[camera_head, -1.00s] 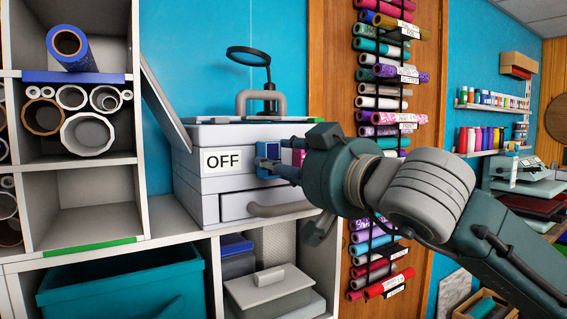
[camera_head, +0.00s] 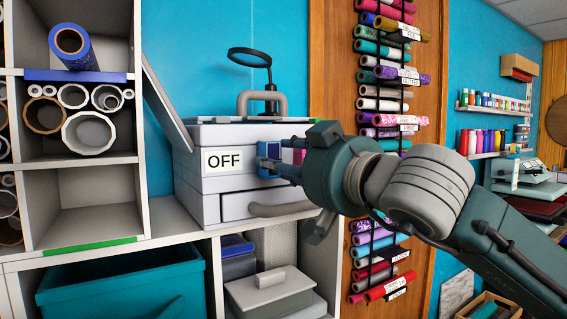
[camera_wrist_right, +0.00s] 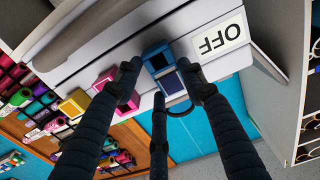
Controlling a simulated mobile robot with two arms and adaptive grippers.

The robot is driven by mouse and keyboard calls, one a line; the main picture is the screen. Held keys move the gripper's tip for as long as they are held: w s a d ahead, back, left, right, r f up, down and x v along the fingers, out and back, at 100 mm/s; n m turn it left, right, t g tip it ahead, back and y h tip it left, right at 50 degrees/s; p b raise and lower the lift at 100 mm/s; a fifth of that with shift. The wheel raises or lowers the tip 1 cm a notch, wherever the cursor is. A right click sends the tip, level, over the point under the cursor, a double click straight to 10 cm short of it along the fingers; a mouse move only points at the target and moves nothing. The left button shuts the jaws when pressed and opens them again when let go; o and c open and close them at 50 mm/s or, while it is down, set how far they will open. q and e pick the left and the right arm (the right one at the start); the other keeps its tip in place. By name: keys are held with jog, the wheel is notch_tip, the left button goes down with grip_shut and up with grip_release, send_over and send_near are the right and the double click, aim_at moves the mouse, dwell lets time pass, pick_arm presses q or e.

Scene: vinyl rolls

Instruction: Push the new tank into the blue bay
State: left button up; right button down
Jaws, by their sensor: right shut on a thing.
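The white printer (camera_head: 230,185) stands on the shelf unit with an "OFF" sign (camera_head: 224,160) on its front. My right gripper (camera_head: 268,160) is at the printer's front, just right of the sign. In the right wrist view its dark fingers (camera_wrist_right: 160,76) are shut around a dark blue tank (camera_wrist_right: 172,85). The tank is at the blue bay (camera_wrist_right: 155,53) on the printer. Fingers hide part of both, so I cannot tell how deep the tank sits. A pink bay (camera_wrist_right: 104,80) and a yellow bay (camera_wrist_right: 75,103) are beside it. My left gripper is not in view.
A magnifier lamp (camera_head: 250,57) stands behind the printer. Cubbies at the left hold vinyl rolls (camera_head: 88,132), with one blue roll (camera_head: 72,45) on top. A rack of rolls (camera_head: 380,75) hangs on the wooden panel behind my right arm. A teal bin (camera_head: 120,285) is below.

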jog(key=shift+c, duration=2.4)
grip_release()
jog(key=b+v, duration=0.3)
jog(key=v, duration=0.4)
